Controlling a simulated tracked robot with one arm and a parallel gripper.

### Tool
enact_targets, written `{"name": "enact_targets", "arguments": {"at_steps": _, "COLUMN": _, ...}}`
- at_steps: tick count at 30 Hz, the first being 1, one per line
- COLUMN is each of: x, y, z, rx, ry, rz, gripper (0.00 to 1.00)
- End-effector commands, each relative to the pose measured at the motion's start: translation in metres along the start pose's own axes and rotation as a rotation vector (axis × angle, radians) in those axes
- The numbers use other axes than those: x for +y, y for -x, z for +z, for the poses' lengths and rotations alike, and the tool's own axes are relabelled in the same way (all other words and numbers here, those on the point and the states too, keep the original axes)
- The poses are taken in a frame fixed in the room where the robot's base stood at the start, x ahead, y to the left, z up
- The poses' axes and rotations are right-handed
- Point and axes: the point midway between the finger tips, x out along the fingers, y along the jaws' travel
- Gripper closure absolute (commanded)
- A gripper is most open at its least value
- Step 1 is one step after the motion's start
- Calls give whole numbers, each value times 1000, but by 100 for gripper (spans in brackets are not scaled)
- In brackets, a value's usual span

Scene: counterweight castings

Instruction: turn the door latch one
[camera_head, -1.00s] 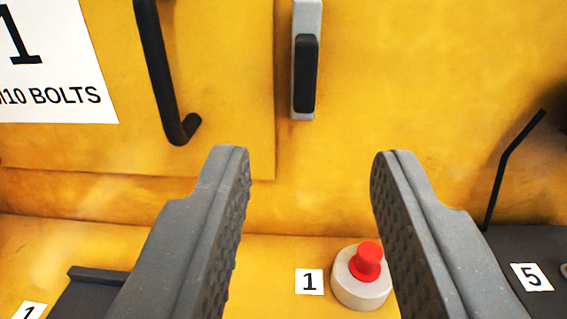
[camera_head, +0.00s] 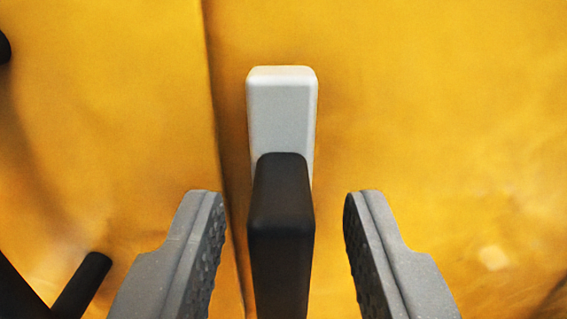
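The door latch has a light grey base plate (camera_head: 281,108) on the yellow panel and a black handle (camera_head: 281,230) hanging straight down from it. My gripper (camera_head: 284,195) is open, with one grey finger on each side of the black handle. Gaps show between the handle and both fingers, the right one wider at the tips. The lower end of the handle runs out of the bottom of the picture. No number label shows near the latch now.
The door edge (camera_head: 213,130) runs as a vertical seam just left of the latch. Part of a black door handle bar (camera_head: 82,285) is at the lower left, beyond the left finger. The yellow panel (camera_head: 440,120) right of the latch is clear.

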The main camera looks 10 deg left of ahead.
Motion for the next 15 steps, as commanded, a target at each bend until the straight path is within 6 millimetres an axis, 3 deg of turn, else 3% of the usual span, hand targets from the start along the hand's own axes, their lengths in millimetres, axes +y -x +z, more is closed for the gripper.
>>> {"name": "enact_targets", "arguments": {"at_steps": 6, "x": -1, "y": -11, "z": -1, "rx": 3, "ry": 1, "rz": -2, "gripper": 65}}
{"name": "enact_targets", "arguments": {"at_steps": 15, "x": -1, "y": -12, "z": -1, "rx": 2, "ry": 0, "rz": -1, "gripper": 65}}
